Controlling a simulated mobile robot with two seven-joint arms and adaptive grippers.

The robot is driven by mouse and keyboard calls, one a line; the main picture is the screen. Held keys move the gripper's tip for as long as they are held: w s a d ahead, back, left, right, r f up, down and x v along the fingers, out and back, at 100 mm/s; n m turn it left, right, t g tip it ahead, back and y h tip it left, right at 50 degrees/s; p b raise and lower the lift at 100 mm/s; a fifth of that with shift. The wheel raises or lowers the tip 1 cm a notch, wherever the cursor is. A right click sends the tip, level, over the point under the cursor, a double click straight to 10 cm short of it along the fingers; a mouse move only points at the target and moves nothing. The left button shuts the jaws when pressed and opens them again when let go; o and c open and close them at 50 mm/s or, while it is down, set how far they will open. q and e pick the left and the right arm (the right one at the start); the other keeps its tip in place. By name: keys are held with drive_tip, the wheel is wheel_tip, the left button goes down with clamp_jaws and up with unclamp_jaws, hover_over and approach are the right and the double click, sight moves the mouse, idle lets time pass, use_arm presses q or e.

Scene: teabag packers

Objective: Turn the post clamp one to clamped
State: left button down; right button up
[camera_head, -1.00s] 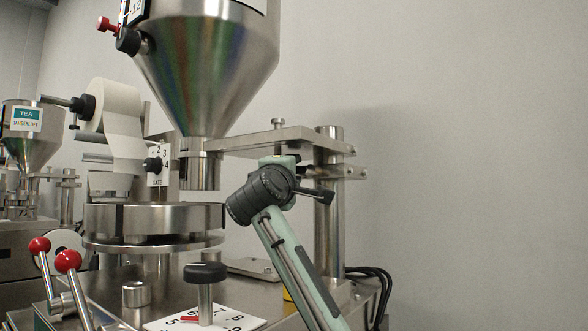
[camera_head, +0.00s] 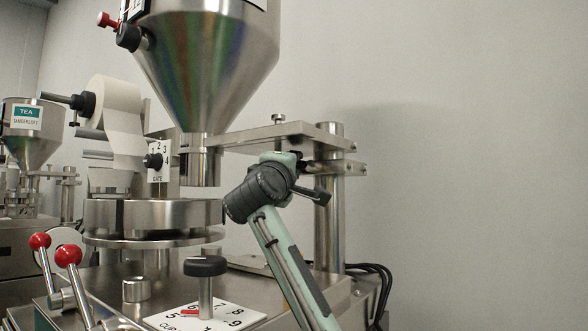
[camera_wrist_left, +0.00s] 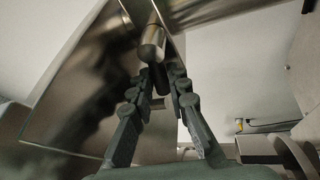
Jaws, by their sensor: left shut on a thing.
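The steel post (camera_head: 329,235) stands at the back right of the machine, with a flat steel arm (camera_head: 262,137) reaching from it to the hopper outlet. My left arm rises in front of this post. Its gripper is mostly hidden behind my dark wrist in the head view. In the left wrist view my left gripper (camera_wrist_left: 163,74) has its two dark fingers close together around a dark piece, apparently the post clamp's handle (camera_wrist_left: 160,81), just below a round-ended steel rod (camera_wrist_left: 152,48). The fingers partly cover the handle, so its exact angle is unclear. My right gripper is not in view.
The steel hopper (camera_head: 205,65) hangs above a round turntable (camera_head: 150,215). A black knob (camera_head: 205,266) stands over a numbered plate (camera_head: 236,317). Two red-ball levers (camera_head: 68,256) are at the front left. Black cables (camera_head: 372,272) hang right of the post; the right wall side is clear.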

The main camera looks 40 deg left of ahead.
use_arm(q)
drive_tip(key=c, duration=1.7)
unclamp_jaws()
drive_tip(key=v, duration=1.2)
drive_tip(key=shift+c, duration=0.2)
